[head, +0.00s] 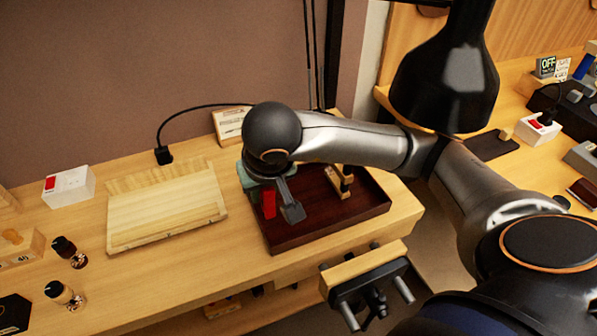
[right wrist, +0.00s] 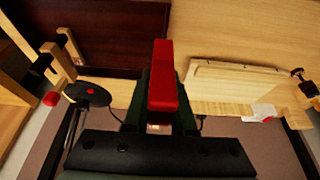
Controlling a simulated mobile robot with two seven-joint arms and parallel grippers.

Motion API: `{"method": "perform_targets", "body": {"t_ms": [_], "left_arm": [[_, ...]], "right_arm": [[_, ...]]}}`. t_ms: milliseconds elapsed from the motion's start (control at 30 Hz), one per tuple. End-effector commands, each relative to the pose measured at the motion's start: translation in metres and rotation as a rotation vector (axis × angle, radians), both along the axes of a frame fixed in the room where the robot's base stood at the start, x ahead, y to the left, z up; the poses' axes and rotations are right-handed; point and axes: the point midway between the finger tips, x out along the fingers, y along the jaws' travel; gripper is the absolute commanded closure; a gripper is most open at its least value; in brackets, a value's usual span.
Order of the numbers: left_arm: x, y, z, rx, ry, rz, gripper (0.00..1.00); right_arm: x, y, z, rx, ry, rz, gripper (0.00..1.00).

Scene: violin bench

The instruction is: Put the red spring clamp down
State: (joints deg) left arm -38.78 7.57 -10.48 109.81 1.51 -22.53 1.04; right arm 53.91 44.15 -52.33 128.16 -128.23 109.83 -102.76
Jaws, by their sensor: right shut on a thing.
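The red spring clamp (head: 268,204) is in my right gripper (head: 279,208), over the left part of a dark red-brown tray (head: 318,233). In the right wrist view the clamp (right wrist: 163,78) sits between the two fingers, with its red end reaching past the fingertips. My right gripper (right wrist: 161,100) is shut on it. I cannot tell whether the clamp touches the tray, as my arm hides part of the area. My left gripper is not in view.
A small wooden clamp (head: 344,181) stands at the tray's right side. A pale wooden board (head: 165,205) lies left of the tray. A black lamp (head: 445,80) hangs above my arm. A vise (head: 366,280) sticks out from the bench front. The tray's front part is clear.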

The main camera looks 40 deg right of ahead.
Motion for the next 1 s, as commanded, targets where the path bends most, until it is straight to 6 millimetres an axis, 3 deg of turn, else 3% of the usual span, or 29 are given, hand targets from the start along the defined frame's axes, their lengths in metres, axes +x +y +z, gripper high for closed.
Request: {"method": "perform_targets", "body": {"t_ms": [367, 500, 833, 1000], "left_arm": [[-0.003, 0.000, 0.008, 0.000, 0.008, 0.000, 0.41], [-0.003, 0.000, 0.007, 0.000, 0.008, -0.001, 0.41], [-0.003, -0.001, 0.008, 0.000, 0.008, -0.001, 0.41], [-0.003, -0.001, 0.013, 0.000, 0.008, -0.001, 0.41]], "right_arm": [[0.061, -0.064, -0.040, -0.002, 0.005, -0.008, 1.00], [0.076, -0.077, -0.069, 0.000, 0.005, -0.004, 1.00], [0.094, -0.095, -0.098, -0.002, 0.003, -0.002, 1.00], [0.093, -0.093, -0.122, 0.001, 0.004, 0.001, 1.00]]}}
